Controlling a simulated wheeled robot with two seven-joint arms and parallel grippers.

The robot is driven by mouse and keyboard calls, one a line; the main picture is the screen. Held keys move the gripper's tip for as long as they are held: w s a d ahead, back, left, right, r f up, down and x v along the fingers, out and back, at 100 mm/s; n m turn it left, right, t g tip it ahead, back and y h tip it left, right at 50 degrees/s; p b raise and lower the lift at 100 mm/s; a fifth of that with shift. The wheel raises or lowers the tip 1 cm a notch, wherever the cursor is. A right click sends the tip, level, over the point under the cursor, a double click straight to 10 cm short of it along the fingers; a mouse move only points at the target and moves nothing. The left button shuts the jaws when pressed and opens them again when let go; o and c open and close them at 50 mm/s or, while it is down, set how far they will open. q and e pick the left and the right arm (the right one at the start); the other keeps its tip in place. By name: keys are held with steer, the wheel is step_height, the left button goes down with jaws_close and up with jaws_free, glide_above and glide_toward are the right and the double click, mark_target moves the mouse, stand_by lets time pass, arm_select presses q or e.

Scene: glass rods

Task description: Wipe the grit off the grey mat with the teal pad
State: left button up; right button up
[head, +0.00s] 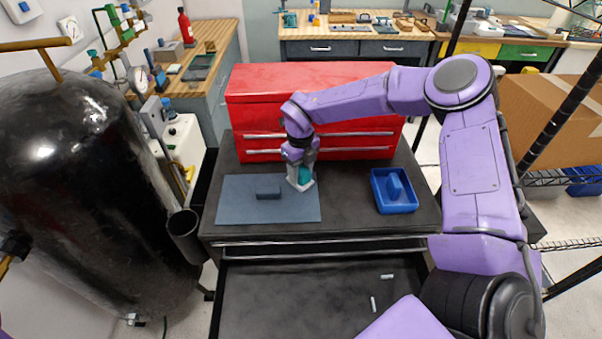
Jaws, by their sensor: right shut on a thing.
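The grey mat (240,208) lies flat on the dark top of the tool cabinet, in front of the red tool chest. My right gripper (301,184) points down over the mat's right part and is shut on the teal pad (304,175). The fingers partly hide the pad, and I cannot tell whether it touches the mat. I cannot make out any grit at this size. My left gripper is not in view.
A blue tray (408,207) holding a blue piece (394,184) stands right of the mat. The red tool chest (310,105) rises behind. An open drawer (290,295) below holds two small pale rods. A black tank (85,200) stands left; the cabinet top between mat and tray is clear.

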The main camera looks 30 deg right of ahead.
mark_target(300, 174)
steer(key=shift+w+d+r, duration=0.3)
steer(key=shift+w+r, duration=0.2)
steer(key=shift+r, duration=0.15)
steer(key=shift+s+a+f+p, duration=0.2)
steer(key=shift+s+a+p, duration=0.1)
steer(key=shift+s+a+f, duration=0.25)
steer(key=shift+s+a, duration=0.05)
steer(key=shift+s, duration=0.15)
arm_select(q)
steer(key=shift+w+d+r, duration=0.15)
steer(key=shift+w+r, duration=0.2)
arm_select(e)
steer(key=shift+s+a, duration=0.3)
steer(key=shift+s, duration=0.25)
steer(key=shift+w+d+r+p, duration=0.1)
steer(key=shift+r+p, duration=0.35)
steer(key=shift+p, duration=0.15)
step_height(300, 174, up, 3)
steer(key=p, duration=0.2)
steer(key=shift+r+p, duration=0.1)
steer(key=shift+p, duration=0.2)
steer(key=shift+r+p, duration=0.35)
steer(key=shift+r, duration=0.5)
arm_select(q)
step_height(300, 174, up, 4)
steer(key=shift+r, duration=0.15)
